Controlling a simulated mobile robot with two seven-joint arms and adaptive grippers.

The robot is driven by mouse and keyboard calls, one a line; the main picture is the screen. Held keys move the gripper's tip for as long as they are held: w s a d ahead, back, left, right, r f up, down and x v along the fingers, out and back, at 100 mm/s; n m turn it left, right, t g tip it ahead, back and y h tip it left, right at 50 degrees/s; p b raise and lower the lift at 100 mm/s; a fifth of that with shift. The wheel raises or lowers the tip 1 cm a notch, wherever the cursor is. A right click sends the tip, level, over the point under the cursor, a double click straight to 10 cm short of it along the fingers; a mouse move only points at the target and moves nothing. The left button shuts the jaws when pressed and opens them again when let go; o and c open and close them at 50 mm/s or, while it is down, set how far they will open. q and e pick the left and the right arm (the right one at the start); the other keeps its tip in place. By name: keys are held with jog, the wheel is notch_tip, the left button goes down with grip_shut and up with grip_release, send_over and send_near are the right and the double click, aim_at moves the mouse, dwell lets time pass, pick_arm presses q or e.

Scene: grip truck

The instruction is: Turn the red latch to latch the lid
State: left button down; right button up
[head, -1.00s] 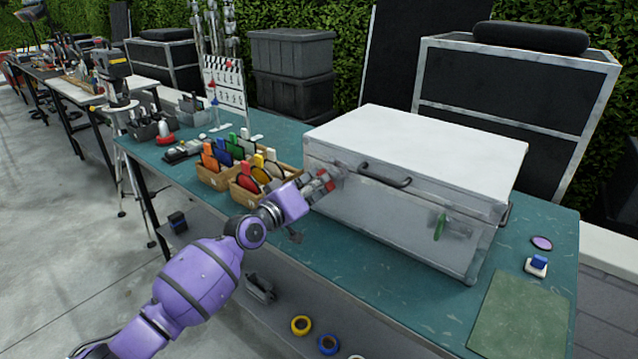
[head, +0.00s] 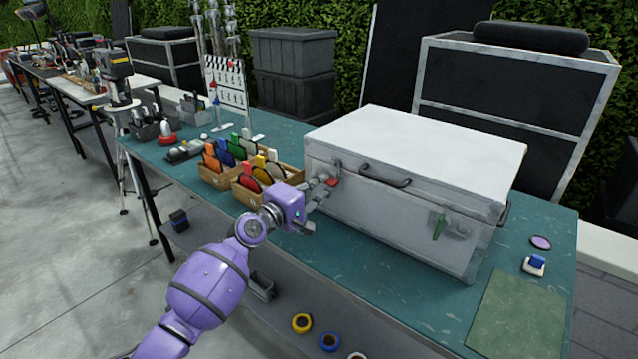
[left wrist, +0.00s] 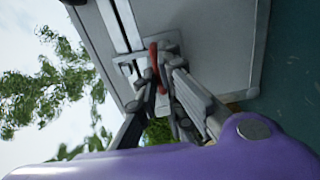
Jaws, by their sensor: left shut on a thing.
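A grey metal case (head: 400,222) with a closed white lid (head: 425,140) stands on the teal table. The red latch (head: 332,182) is on the left part of its front face; it also shows in the left wrist view (left wrist: 154,62). My left gripper (head: 326,181) is at the latch, its fingers shut on the red handle, which they partly hide. A second latch with a green handle (head: 439,227) is on the right part of the front, hanging down. My right gripper is not in view.
A black carry handle (head: 385,175) juts from the case front between the latches. Wooden boxes (head: 247,192) of coloured cards stand left of the case, close to my left arm. A purple disc (head: 540,243) and a small blue-and-white item (head: 535,264) lie at the right.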

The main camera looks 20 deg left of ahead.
pick_arm(q)
jog(key=shift+f+n, duration=0.1)
jog(key=shift+n, duration=0.2)
jog(key=c, duration=2)
grip_release()
jog(key=shift+o, duration=0.7)
jog(key=v, duration=1.2)
